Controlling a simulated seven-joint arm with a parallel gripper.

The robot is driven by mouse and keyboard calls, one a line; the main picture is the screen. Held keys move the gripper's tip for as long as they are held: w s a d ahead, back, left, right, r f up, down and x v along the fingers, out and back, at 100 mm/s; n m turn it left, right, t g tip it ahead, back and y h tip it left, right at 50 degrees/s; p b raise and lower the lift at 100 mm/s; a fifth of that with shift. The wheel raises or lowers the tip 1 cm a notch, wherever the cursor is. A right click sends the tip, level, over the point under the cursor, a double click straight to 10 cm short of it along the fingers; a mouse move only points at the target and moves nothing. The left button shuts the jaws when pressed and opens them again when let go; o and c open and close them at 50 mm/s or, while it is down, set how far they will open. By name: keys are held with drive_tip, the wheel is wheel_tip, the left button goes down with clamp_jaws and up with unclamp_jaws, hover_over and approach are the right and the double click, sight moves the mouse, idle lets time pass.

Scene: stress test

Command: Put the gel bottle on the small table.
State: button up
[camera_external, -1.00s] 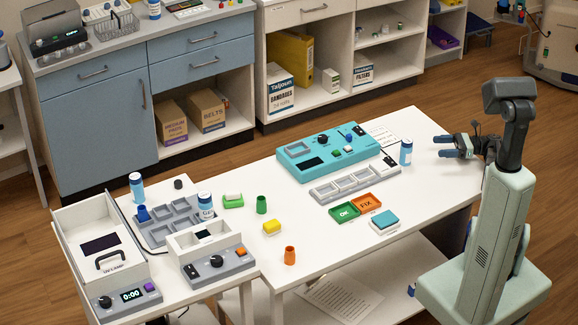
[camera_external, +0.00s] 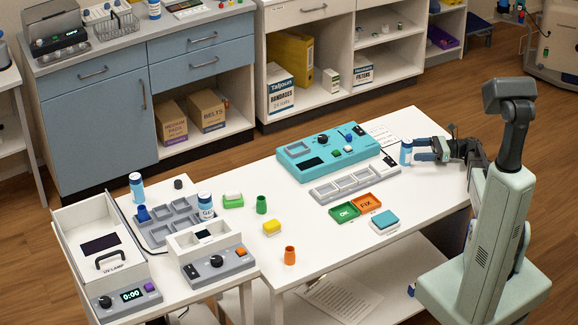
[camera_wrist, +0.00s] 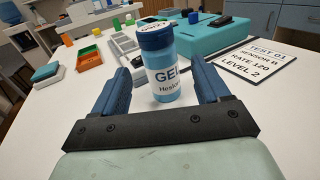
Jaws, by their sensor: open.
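The gel bottle (camera_external: 406,153) is a blue bottle with a dark blue cap, upright on the right end of the larger white table (camera_external: 330,240). In the wrist view the bottle (camera_wrist: 167,80) shows a white GEL label and stands between the tips of my open fingers. My gripper (camera_external: 416,150) reaches in low from the right, fingers level. In the wrist view my gripper (camera_wrist: 160,84) shows a gap beside the bottle. A smaller white table (camera_external: 215,286) with a UV lamp box (camera_external: 97,245) adjoins at the left.
A turquoise device (camera_external: 330,150) and a grey tray (camera_external: 352,180) stand left of the bottle. Green and orange trays (camera_external: 367,203) lie nearer. The smaller table is crowded with a grey rack (camera_external: 165,230), a white box (camera_external: 205,240) and two other bottles. A printed sheet (camera_wrist: 262,58) lies right of the bottle.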

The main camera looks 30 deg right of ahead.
sight(406, 150)
drive_tip(key=shift+x, duration=2.5)
drive_tip(key=shift+c, duration=0.4)
